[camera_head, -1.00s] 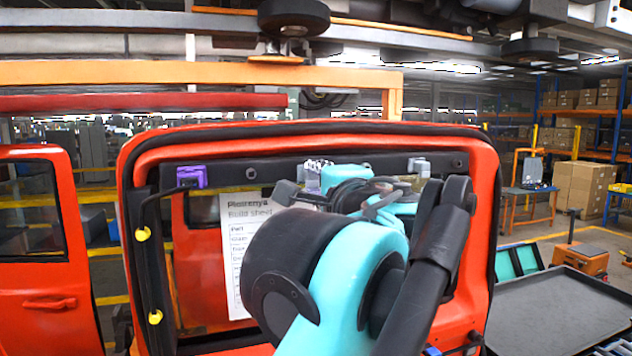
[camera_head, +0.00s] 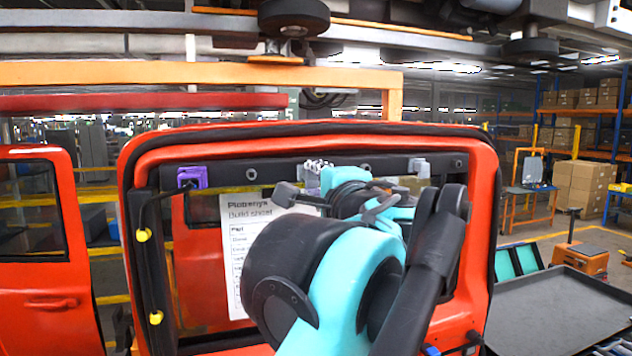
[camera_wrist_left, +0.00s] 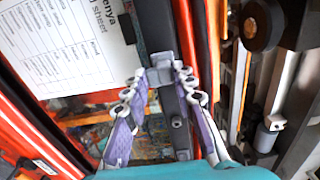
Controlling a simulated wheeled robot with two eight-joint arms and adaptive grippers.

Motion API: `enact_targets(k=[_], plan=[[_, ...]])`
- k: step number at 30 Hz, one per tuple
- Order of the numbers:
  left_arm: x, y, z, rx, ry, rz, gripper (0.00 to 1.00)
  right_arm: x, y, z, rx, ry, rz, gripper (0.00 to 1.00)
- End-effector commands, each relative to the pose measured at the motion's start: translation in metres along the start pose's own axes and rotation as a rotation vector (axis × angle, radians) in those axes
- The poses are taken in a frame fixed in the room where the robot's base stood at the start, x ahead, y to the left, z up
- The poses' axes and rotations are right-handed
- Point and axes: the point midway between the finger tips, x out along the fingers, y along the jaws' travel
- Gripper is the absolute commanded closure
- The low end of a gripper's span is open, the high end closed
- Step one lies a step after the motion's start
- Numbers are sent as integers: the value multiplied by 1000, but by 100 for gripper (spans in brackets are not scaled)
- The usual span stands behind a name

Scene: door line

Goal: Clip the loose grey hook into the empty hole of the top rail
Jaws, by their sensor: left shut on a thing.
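The top rail (camera_head: 270,170) is a dark bar across the red door's window opening; it also shows in the wrist view (camera_wrist_left: 151,25). My left gripper (camera_head: 317,168) is at the middle of this rail, partly hidden behind its own arm. In the wrist view my left gripper (camera_wrist_left: 160,80) has its fingertips shut on the grey hook (camera_wrist_left: 160,72). The hook lies over or against the rail; I cannot tell whether it sits in a hole. A dark hole (camera_head: 251,174) shows on the rail left of the gripper. My right gripper is not in view.
A purple clip (camera_head: 192,178) sits on the rail's left end and another grey hook (camera_head: 419,166) towards its right. A printed build sheet (camera_head: 237,255) hangs below the rail. Yellow plugs (camera_head: 143,235) line the door's left side. A black tray (camera_head: 570,305) stands at right.

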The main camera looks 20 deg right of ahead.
Motion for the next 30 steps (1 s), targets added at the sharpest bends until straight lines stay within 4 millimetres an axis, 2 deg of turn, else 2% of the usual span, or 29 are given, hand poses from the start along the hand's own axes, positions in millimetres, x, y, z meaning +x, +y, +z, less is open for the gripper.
enact_targets(k=[30], plan=[[17, 0, 0, 1, -1, -1, 100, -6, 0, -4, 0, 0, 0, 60]])
